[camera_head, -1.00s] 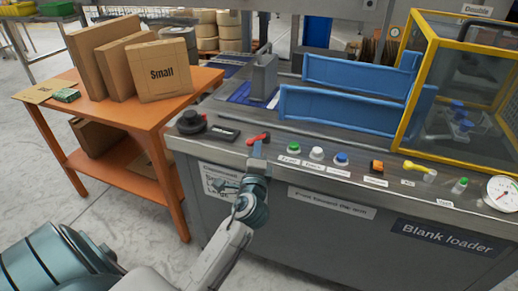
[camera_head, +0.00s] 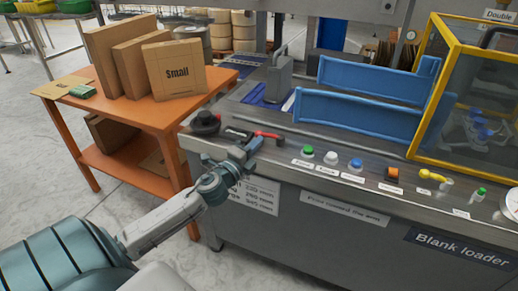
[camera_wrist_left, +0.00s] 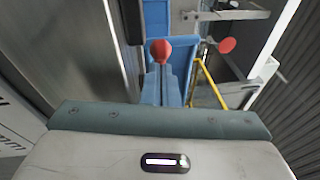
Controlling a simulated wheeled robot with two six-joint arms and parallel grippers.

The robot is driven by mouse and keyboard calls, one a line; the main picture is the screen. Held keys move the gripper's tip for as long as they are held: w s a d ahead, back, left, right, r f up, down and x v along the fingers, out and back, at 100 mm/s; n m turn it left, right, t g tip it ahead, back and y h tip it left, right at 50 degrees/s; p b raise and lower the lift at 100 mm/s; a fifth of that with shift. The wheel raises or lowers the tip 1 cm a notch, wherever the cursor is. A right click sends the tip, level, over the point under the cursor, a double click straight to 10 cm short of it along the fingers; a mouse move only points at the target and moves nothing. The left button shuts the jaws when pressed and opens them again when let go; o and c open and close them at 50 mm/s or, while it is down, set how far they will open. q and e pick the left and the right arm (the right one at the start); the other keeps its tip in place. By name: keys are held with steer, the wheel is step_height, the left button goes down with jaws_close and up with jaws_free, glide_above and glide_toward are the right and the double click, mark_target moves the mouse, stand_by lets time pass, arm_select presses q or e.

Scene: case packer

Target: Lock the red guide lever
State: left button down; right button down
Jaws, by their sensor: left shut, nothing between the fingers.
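The red guide lever (camera_head: 269,135) sits on the console's top near its front left, beside a black label plate. In the head view it lies almost flat, pointing right. My left gripper (camera_head: 254,143) is shut and empty, its tip just in front of the lever. In the left wrist view the closed fingers (camera_wrist_left: 164,82) point at a red ball (camera_wrist_left: 161,50) just past their tips. I cannot tell whether they touch. A second red round piece (camera_wrist_left: 228,45) shows to the right there. My right gripper is in neither view.
A black knob (camera_head: 206,122) stands left of the lever. Green, white and blue buttons (camera_head: 331,157) line the front edge to its right. Blue guide walls (camera_head: 358,119) and a yellow-framed guard (camera_head: 425,92) stand behind. An orange table (camera_head: 150,112) with boxes is at left.

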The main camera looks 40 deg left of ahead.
arm_select(q)
steer(key=shift+w+a, duration=0.2)
steer(key=shift+a, duration=0.25)
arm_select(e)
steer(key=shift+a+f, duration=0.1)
arm_select(q)
steer(key=shift+f, duration=0.1)
stand_by(0.3)
